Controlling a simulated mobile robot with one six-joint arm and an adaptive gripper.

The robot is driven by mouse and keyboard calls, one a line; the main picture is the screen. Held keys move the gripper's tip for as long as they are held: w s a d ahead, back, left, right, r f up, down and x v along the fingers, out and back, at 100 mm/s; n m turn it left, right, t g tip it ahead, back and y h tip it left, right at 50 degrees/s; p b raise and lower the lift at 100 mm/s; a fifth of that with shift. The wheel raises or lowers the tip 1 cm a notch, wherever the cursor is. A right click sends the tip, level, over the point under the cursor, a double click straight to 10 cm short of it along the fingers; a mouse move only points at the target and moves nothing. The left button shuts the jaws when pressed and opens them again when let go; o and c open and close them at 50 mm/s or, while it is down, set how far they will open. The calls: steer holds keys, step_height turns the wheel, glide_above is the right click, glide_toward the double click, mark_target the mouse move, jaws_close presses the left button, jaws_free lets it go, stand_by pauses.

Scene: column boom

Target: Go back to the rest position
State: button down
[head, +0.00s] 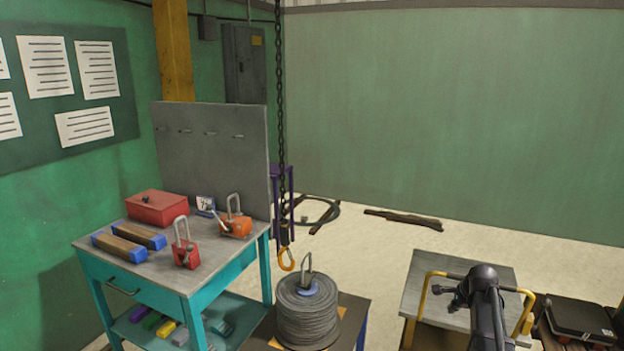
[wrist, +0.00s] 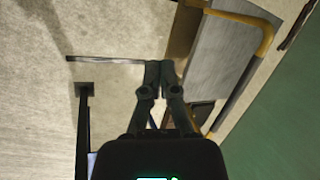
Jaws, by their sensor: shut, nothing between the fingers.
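My gripper (wrist: 159,66) is shut and empty in the wrist view, its two fingertips together above the pale floor. In the head view my dark arm end shows at the lower right, with the gripper (head: 445,294) pointing left over a grey-topped surface with yellow rails (head: 462,268). That surface also shows in the wrist view (wrist: 222,55), to the right of the fingertips. The gripper touches nothing that I can make out.
A teal workbench (head: 165,285) with padlocks and a red box (head: 157,207) stands at left. A chain with an orange hook (head: 287,262) hangs beside a cable spool (head: 307,315).

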steer(key=s+a+r+n+g+p, duration=0.2)
steer(key=s+a+n, duration=0.7)
steer(key=a, duration=0.5)
steer(key=s+a+r+n+g+h+p, duration=0.1)
steer(key=s+a+r+n+g+p, duration=0.1)
steer(key=s+a+n, duration=0.8)
steer(key=s+a+p, duration=0.1)
steer(key=a, duration=0.2)
steer(key=shift+s+a+g, duration=0.3)
steer(key=shift+s+a, duration=0.05)
steer(key=shift+s, duration=0.05)
